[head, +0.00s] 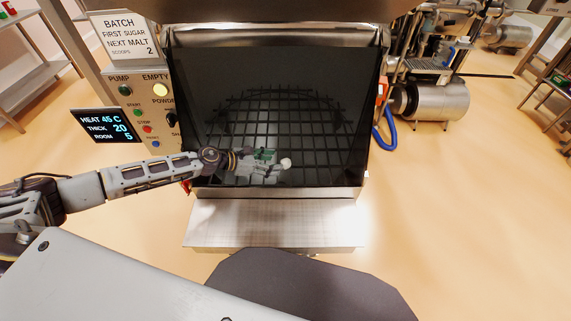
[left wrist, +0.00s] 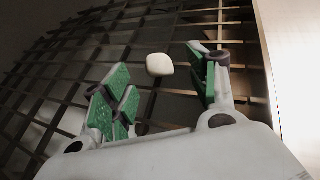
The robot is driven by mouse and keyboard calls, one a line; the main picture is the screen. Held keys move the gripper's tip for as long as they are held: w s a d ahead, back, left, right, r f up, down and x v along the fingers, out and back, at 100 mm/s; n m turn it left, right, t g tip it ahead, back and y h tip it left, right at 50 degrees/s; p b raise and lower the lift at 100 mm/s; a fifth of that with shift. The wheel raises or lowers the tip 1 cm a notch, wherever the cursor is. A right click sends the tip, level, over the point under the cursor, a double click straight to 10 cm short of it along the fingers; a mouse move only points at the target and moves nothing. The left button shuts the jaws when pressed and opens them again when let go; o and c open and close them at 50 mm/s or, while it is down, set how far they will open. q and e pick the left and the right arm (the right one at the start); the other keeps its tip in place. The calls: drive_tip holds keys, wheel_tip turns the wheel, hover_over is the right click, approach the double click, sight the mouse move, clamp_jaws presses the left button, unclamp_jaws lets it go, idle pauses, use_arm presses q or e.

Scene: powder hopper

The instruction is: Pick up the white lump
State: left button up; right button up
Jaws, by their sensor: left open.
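The white lump (left wrist: 159,64) is small and rounded. In the left wrist view it shows between and a little beyond the two green-padded fingers of my left gripper (left wrist: 162,92). In the head view the white lump (head: 285,163) is at the right tip of my left gripper (head: 270,163). The gripper is open and reaches into the dark hopper (head: 340,100) near its front edge. A gap shows between the lump and each finger in the left wrist view. The lump appears to be on the dark grid (left wrist: 110,52). My right gripper is not in view.
The hopper's steel front shelf (head: 270,225) lies below its opening. A control panel (head: 150,110) with buttons and a small display (head: 107,126) stand to the left. A blue hose (head: 385,130) and a steel machine (head: 435,100) are at the right.

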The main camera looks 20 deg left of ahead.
sight(285, 161)
use_arm(q)
drive_tip(key=shift+w+d, duration=0.15)
drive_tip(key=shift+w+d+f, duration=0.15)
drive_tip(key=shift+w+d, duration=0.2)
drive_tip(key=shift+w+d+f+p, duration=0.2)
drive_tip(key=shift+w+d+p, duration=0.15)
drive_tip(key=shift+w+d, duration=0.15)
drive_tip(key=shift+x, duration=0.95)
drive_tip(key=shift+w+d+f, duration=0.15)
drive_tip(key=shift+f, duration=0.05)
drive_tip(key=c, duration=0.9)
drive_tip(key=shift+c, duration=0.4)
use_arm(e)
drive_tip(key=shift+s+d+r, duration=0.3)
drive_tip(key=shift+s+d, duration=0.2)
drive_tip(key=shift+s, duration=0.05)
